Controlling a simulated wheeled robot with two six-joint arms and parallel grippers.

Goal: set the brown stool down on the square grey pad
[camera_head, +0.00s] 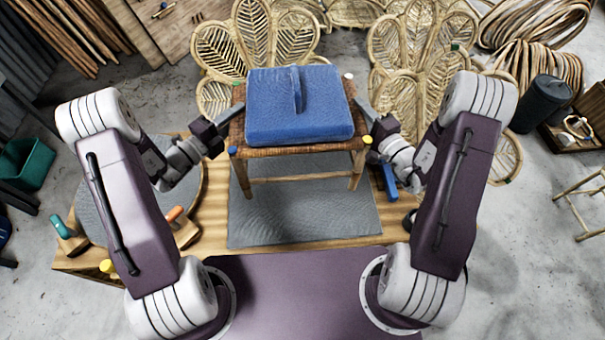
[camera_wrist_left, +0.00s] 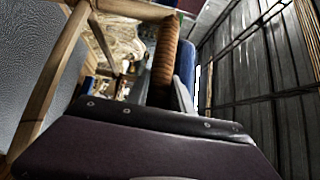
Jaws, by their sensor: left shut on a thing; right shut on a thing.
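The brown stool (camera_head: 285,150) has a woven seat and wooden legs, with a blue cushion (camera_head: 300,118) on top. It is held between my two grippers over the square grey pad (camera_head: 300,222) on the wooden table. My left gripper (camera_head: 222,132) is shut on the stool's left side, and my right gripper (camera_head: 372,128) is shut on its right side. In the left wrist view the stool's wooden leg (camera_wrist_left: 52,85) and woven seat edge (camera_wrist_left: 165,55) show close by. Whether the feet touch the pad cannot be told.
A round grey disc (camera_head: 100,215) lies on the table's left, with an orange-handled tool (camera_head: 175,214) and a teal-handled tool (camera_head: 63,228) near it. A blue-handled tool (camera_head: 390,183) is at the right. Rattan chairs (camera_head: 420,45) stand behind.

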